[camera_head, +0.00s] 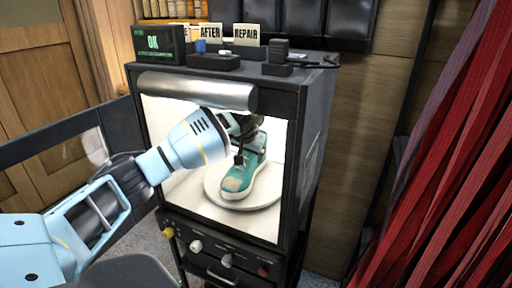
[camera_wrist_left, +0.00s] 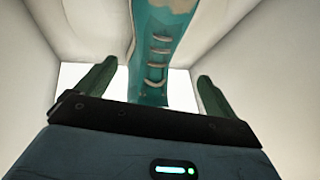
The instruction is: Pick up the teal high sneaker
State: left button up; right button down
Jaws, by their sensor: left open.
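The teal high sneaker (camera_head: 241,180) stands on a round white plate (camera_head: 219,201) inside the lit box of a black machine. It has a white sole and a pale worn patch near the toe. My left gripper (camera_head: 241,146) reaches into the box at the sneaker's upper part; the arm hides some of the shoe. In the left wrist view the sneaker (camera_wrist_left: 160,60) runs between the two fingers of the open gripper (camera_wrist_left: 150,85), with gaps on both sides. My right gripper is out of view.
The machine's black frame (camera_head: 299,150) and a silver roller (camera_head: 196,91) above the opening border the box. The open door (camera_head: 60,140) is at the left. A green "OK" display (camera_head: 157,44) and small devices stand on top. A red curtain (camera_head: 450,150) hangs at the right.

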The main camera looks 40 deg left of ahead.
aim_at(245, 154)
pick_arm(q)
jog(key=shift+w+x, duration=0.15)
jog(key=shift+x, duration=1.8)
jog(key=shift+w+x, duration=0.2)
jog(key=shift+x, duration=1.8)
jog(key=shift+d, duration=0.2)
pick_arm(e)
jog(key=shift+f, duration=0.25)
pick_arm(q)
jog(key=shift+c, duration=0.4)
